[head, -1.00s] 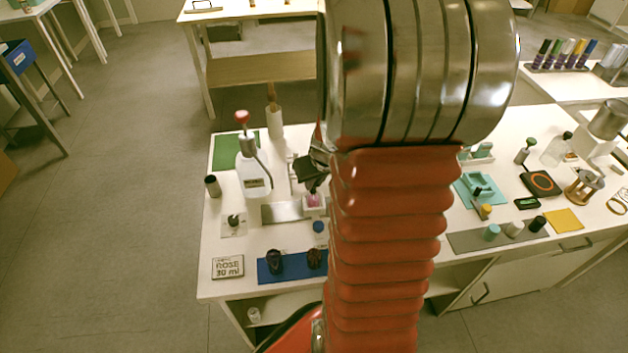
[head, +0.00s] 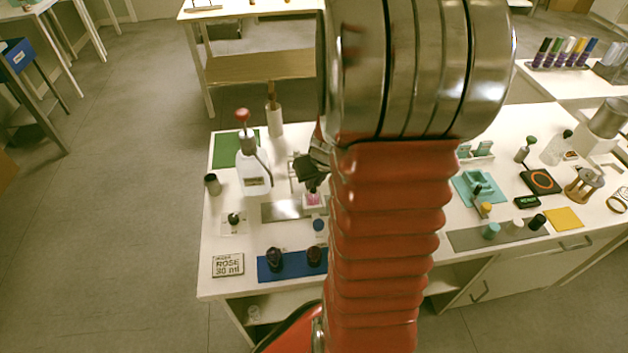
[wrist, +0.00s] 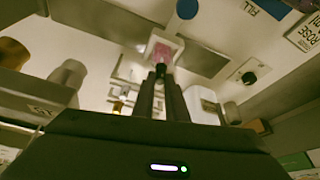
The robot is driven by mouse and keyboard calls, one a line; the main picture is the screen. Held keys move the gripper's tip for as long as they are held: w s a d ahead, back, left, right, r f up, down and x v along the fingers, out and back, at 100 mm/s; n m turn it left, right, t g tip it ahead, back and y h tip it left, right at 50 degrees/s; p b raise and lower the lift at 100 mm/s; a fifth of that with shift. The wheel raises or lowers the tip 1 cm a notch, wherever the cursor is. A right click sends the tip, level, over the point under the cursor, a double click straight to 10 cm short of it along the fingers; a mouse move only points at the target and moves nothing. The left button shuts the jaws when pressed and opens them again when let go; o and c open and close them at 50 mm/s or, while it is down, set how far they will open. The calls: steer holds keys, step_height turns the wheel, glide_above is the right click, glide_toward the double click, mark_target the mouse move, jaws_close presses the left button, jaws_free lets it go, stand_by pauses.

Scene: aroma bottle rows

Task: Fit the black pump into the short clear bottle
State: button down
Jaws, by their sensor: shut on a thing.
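The short clear bottle (head: 314,199) shows pink contents and stands in a pale square holder near the middle of the left bench. In the wrist view the pink bottle (wrist: 163,50) sits just beyond my fingertips. My gripper (wrist: 160,76) is shut on a small dark piece, the black pump (wrist: 160,68), which lines up with the bottle in this view. In the head view my gripper (head: 313,184) hangs just above the bottle, partly hidden by my arm. I cannot tell whether the pump touches the bottle's neck.
A tall white bottle with a red-knobbed pump (head: 251,165) stands left of my gripper. A blue mat (head: 292,269) with two dark items and a ROSE 30 ml sign (head: 228,265) lie in front.

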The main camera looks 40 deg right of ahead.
steer(key=c, duration=1.3)
jaws_free()
steer(key=shift+r, duration=0.15)
steer(key=shift+r, duration=3.4)
